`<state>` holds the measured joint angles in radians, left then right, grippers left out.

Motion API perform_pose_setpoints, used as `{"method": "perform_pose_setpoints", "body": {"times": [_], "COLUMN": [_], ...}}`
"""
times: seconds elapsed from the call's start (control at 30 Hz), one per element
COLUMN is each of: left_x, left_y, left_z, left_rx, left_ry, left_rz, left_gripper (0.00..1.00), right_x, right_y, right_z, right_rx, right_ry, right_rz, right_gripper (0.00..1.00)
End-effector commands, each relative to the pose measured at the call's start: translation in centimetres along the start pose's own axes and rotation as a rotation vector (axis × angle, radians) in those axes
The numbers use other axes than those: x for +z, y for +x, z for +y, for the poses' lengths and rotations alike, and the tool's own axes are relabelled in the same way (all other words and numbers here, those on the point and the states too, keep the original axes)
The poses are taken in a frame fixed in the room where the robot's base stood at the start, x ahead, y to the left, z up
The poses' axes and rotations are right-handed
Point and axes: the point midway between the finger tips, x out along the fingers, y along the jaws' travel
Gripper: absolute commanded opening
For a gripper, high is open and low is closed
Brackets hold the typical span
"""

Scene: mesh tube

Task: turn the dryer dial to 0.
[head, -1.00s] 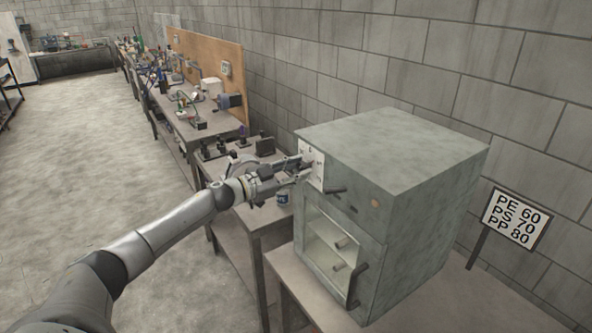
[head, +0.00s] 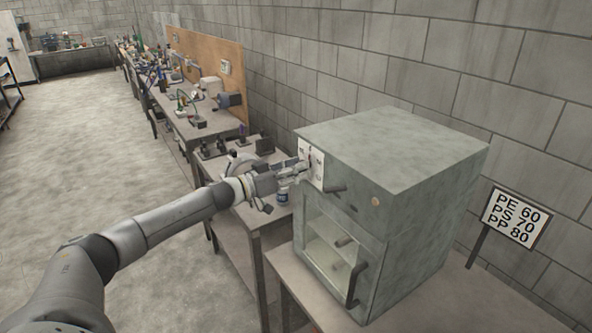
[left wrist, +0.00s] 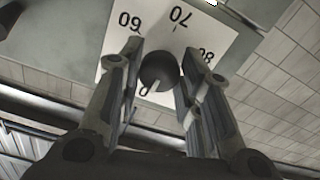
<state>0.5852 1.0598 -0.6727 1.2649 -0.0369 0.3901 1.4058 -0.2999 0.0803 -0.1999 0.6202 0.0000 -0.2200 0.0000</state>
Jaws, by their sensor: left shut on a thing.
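The dryer (head: 400,150) is a grey-green box with a white dial plate (head: 318,168) at the upper left of its front. In the left wrist view, the plate (left wrist: 225,42) carries the numbers 60, 70 and 80, seen rotated. The dark round dial knob (left wrist: 160,68) sits between the fingers of my left gripper (left wrist: 158,75). A pale mark on the knob points to the lower left of that picture, away from these numbers. My left gripper (head: 302,168) is shut on the knob and hides it in the head view. My right gripper is out of view.
The dryer's windowed door has a dark handle (head: 356,284). A sign (head: 515,216) listing PE 60, PS 70, PP 80 stands at right. The floor at left is clear.

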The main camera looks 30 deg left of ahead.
Motion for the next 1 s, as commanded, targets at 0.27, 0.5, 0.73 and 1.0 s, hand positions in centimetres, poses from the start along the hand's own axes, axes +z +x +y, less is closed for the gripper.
{"method": "perform_pose_setpoints", "body": {"times": [0.27, 0.5, 0.73, 1.0], "left_x": [0.18, 0.18, 0.12, 0.05], "left_y": [-0.02, -0.01, 0.00, -0.05], "left_z": [0.00, 0.01, 0.01, 0.01], "left_rx": [0.000, 0.000, 0.000, 0.000], "left_ry": [-0.021, -0.021, -0.020, -0.019], "left_rz": [-0.003, -0.003, -0.002, -0.001], "left_gripper": [0.09, 0.09, 0.54, 0.54], "right_x": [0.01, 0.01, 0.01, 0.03], "right_y": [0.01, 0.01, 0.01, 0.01], "right_z": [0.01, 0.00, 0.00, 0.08], "right_rx": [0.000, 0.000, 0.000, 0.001], "right_ry": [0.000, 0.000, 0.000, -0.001], "right_rz": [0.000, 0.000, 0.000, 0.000], "right_gripper": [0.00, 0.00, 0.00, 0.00]}}
